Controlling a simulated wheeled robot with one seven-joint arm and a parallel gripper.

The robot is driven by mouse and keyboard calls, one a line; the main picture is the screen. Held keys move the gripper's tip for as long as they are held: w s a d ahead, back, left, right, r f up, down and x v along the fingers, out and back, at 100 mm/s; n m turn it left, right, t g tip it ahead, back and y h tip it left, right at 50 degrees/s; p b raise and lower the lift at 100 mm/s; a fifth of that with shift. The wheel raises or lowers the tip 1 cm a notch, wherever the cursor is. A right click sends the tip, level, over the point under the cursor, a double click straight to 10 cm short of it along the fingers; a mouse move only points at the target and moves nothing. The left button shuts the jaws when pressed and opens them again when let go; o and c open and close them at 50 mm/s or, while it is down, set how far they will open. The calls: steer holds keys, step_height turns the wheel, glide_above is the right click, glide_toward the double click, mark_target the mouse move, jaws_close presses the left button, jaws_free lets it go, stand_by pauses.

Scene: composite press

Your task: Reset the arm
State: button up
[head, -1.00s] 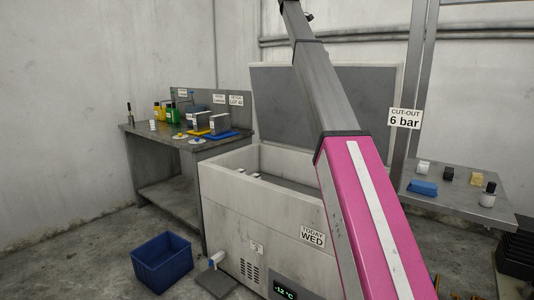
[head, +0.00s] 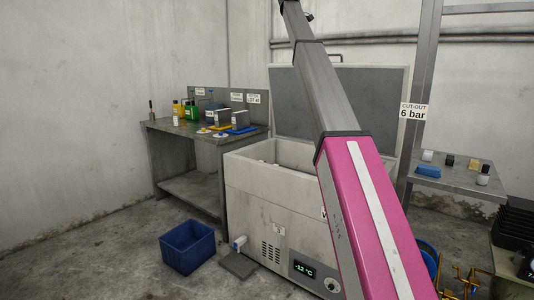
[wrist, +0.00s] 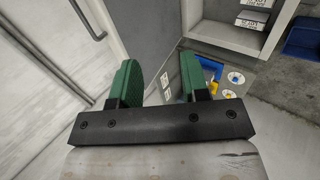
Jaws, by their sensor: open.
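My gripper (wrist: 160,72) shows in the wrist view with its two green fingers wide apart and nothing between them. Past the fingers are a grey panel and, lower, a surface with small yellow, white and blue items. In the head view my magenta and grey arm rises from the lower right to the top edge. The gripper end is not clearly visible in that view.
A chest freezer (head: 255,205) with its lid (head: 350,105) raised stands behind my arm. A workbench (head: 185,137) with bottles and trays stands left of it. A blue crate (head: 188,250) sits on the floor. A small shelf (head: 450,183) holds several items at right. Floor at left is clear.

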steer(key=s+d+f+m+g+y, duration=0.1)
steer(key=s+f, duration=0.5)
steer(key=f, duration=1.3)
steer(key=s+f+m+g+y, duration=0.15)
steer(key=s+f, duration=0.45)
steer(key=f, duration=1.3)
steer(key=s+d+f+m, duration=0.15)
steer(key=s+f, duration=0.35)
steer(key=f, duration=1.5)
steer(key=s+f+m+g+y, duration=0.1)
steer(key=s+f+m+g, duration=0.15)
steer(key=s+f, duration=1.6)
steer(key=s+f+m, duration=0.1)
steer(key=s+f, duration=0.4)
steer(key=s, duration=0.3)
steer(key=s+f+m+g+y, duration=0.1)
steer(key=s+f, duration=0.3)
steer(key=s, duration=0.4)
steer(key=s+f+m, duration=0.2)
steer(key=s+f, duration=0.3)
steer(key=s, duration=0.3)
steer(key=shift+d+f, duration=0.15)
steer(key=shift+f, duration=0.2)
